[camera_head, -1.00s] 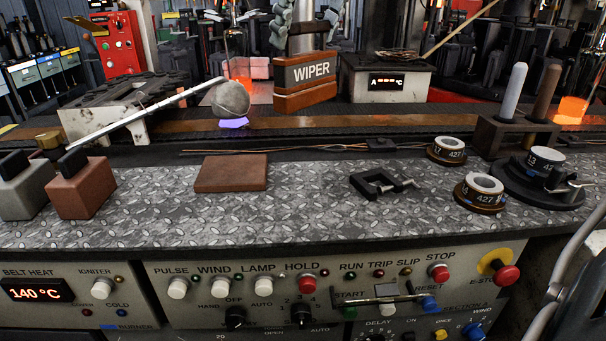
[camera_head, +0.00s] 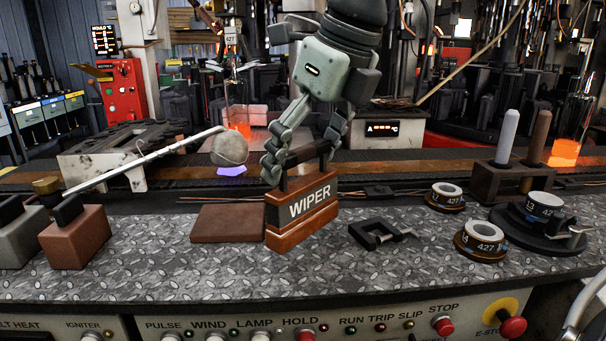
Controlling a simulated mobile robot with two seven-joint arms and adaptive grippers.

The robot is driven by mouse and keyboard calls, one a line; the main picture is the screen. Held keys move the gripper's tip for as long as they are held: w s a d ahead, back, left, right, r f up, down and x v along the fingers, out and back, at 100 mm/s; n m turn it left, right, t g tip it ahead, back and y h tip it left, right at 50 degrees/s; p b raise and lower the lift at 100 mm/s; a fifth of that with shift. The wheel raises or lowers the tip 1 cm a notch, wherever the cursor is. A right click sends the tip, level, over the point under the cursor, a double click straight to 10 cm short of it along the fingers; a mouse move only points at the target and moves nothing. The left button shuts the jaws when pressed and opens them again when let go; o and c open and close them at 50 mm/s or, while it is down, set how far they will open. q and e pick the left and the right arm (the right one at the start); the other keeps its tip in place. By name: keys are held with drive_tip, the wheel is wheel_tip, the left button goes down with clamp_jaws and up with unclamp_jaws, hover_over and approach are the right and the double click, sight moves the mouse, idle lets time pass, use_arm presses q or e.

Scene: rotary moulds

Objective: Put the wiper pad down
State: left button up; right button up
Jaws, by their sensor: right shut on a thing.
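The wiper pad (camera_head: 302,212) is a brown block with a dark band lettered WIPER and a dark handle on top. It is upright over the front of the diamond-plate bench (camera_head: 180,265), between a flat brown pad (camera_head: 226,223) and a black clamp. I cannot tell if its underside touches the plate. My right gripper (camera_head: 297,160) comes down from above and is shut on the wiper pad's handle. My left gripper is not in view.
A black clamp (camera_head: 372,236) lies just right of the wiper pad. Numbered rings (camera_head: 480,238) stand further right. A rod with a grey ball (camera_head: 229,149) reaches in from the left. Brown and grey blocks (camera_head: 75,237) stand at left. The front plate strip is clear.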

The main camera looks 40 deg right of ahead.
wheel_tip(320, 180, down, 2)
drive_tip(key=shift+f, duration=0.2)
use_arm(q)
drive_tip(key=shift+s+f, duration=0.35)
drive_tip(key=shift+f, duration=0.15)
use_arm(e)
drive_tip(key=shift+f, duration=0.1)
drive_tip(key=shift+f, duration=0.1)
drive_tip(key=o, duration=1.7)
drive_tip(key=shift+o, duration=0.2)
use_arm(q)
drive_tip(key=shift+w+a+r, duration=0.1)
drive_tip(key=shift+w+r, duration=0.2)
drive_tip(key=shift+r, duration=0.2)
